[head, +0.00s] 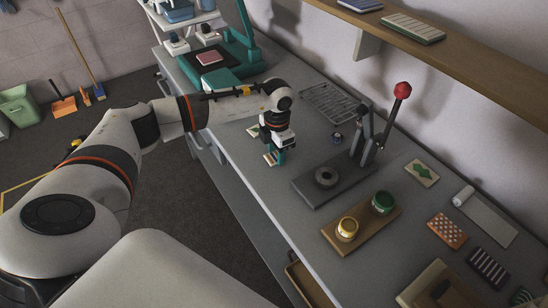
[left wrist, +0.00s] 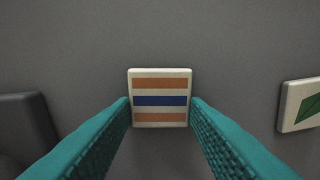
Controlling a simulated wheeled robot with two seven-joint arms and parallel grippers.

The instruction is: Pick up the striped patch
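The striped patch (left wrist: 160,98) is a small cream tile with orange and blue stripes, centred in the left wrist view and seen face-on. In the head view the striped patch (head: 269,159) shows partly beside the fingers, near the table's front edge. My left gripper (left wrist: 160,103) points down over it, its teal fingertips one on each side of the patch. The fingers are apart; I cannot tell whether they touch its sides. In the head view the left gripper (head: 278,155) is low at the table. My right gripper is not in view.
A patch with a green shape (left wrist: 304,104) lies just right in the left wrist view. On the grey table (head: 235,143) are a press with a red-knobbed lever (head: 402,90), a wooden tray with two jars (head: 378,222), and more patches, including a dark striped one (head: 488,268).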

